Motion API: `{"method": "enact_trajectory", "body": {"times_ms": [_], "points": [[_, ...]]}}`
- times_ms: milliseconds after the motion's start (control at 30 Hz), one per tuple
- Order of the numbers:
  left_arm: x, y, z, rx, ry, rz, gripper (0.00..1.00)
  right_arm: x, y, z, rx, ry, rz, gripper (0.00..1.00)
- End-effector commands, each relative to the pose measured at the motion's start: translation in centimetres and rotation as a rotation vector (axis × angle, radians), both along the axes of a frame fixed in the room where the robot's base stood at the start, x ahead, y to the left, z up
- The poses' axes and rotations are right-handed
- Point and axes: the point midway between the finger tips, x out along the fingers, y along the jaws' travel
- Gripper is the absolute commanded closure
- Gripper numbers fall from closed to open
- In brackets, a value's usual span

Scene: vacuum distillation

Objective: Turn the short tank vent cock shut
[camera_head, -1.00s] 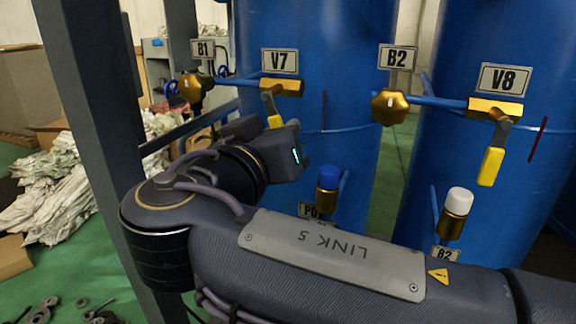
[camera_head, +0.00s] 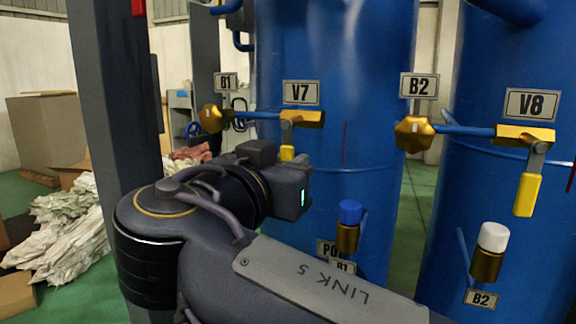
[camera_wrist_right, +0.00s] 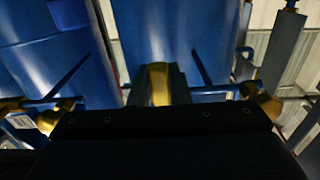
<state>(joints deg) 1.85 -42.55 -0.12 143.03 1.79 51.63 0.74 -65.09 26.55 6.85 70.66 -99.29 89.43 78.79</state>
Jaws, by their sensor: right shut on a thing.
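The V7 cock (camera_head: 303,119) has a brass body on a blue pipe at the middle tank (camera_head: 335,60). Its grey lever with a yellow grip (camera_head: 287,153) hangs down, across the body. My right gripper is just below, its fingertips hidden behind my wrist in the head view. In the right wrist view my right gripper (camera_wrist_right: 160,84) is shut around the yellow grip. The V8 cock (camera_head: 525,136) on the right tank (camera_head: 480,85) also has its yellow lever (camera_head: 527,194) hanging down. I cannot tell from the frames which tank is the short one.
Round brass knobs stand left of each cock, at the B1 plate (camera_head: 210,118) and the B2 plate (camera_head: 414,133). Below are a blue-capped fitting (camera_head: 349,213) and a white-capped fitting (camera_head: 493,238). A dark steel post (camera_head: 115,110) rises left of my right arm.

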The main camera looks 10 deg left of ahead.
Motion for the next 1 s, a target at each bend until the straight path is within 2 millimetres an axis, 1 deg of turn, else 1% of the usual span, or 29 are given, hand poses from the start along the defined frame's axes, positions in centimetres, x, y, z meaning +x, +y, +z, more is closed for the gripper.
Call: {"method": "enact_trajectory", "body": {"times_ms": [100,133,300,567,667,1000], "points": [[0.0,0.0,0.0,0.000,0.000,0.000,0.64,0.0,0.1,0.1,0.006,-0.003,0.004,1.00],[0.0,0.0,0.0,0.000,0.000,0.000,0.64,0.0,0.1,0.1,0.006,-0.003,0.004,0.82],[0.0,0.0,0.0,0.000,0.000,0.000,0.64,0.0,0.1,0.1,0.004,-0.003,0.003,0.62],[0.0,0.0,0.0,0.000,0.000,0.000,0.64,-0.1,0.1,0.1,0.003,-0.002,0.002,0.62],[0.0,0.0,0.2,0.000,0.000,0.000,0.64,-0.7,0.3,0.1,0.002,-0.002,0.005,0.62],[0.0,0.0,1.1,0.000,0.000,0.000,0.64,-5.9,2.0,0.2,0.002,-0.002,0.006,0.62]]}}
